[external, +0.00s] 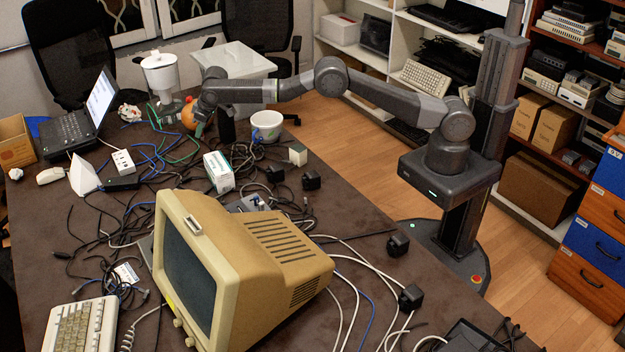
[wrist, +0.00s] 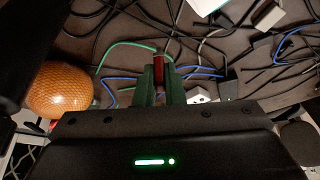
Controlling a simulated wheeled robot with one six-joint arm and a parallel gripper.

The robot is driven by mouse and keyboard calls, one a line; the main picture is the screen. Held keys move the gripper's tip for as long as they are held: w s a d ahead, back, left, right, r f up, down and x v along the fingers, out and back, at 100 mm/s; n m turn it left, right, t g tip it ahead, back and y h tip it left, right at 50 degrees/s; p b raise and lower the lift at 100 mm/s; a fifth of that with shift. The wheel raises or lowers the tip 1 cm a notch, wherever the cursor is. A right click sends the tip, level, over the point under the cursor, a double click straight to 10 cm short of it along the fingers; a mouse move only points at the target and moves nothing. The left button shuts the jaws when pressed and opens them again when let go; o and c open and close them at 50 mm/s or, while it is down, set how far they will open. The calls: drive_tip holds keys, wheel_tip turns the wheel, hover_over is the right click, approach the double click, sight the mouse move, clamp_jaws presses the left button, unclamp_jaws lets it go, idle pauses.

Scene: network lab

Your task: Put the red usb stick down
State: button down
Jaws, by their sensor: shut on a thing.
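The red usb stick (wrist: 158,68) shows in the wrist view between the tips of my two green fingers, and its far end sticks out past them. My gripper (wrist: 161,84) is shut on it. In the external view my gripper (external: 199,129) points down over the far part of the brown table (external: 348,232), beside the orange ball (external: 187,114). The stick cannot be made out there. The height of the stick above the table is hard to tell. The orange ball (wrist: 61,91) is left of my fingers in the wrist view.
Black, blue and green cables lie tangled beneath and around my gripper. A white mug (external: 266,127), a white-and-green box (external: 218,172) and a white pitcher (external: 162,75) stand nearby. A laptop (external: 72,128) is at the left. A beige monitor (external: 235,265) fills the near table.

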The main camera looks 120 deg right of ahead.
wheel_tip(320, 180, down, 10)
drive_tip(key=shift+d+r+p, duration=0.1)
drive_tip(key=shift+d+p, duration=0.05)
drive_tip(key=shift+p, duration=0.3)
drive_tip(key=shift+f, duration=0.25)
drive_tip(key=c, duration=1.5)
unclamp_jaws()
drive_tip(key=shift+r, duration=0.2)
drive_tip(key=shift+r, duration=0.15)
drive_tip(key=b+v, duration=0.1)
drive_tip(key=v, duration=1)
drive_tip(key=shift+s+r, duration=0.2)
drive_tip(key=shift+r, duration=0.1)
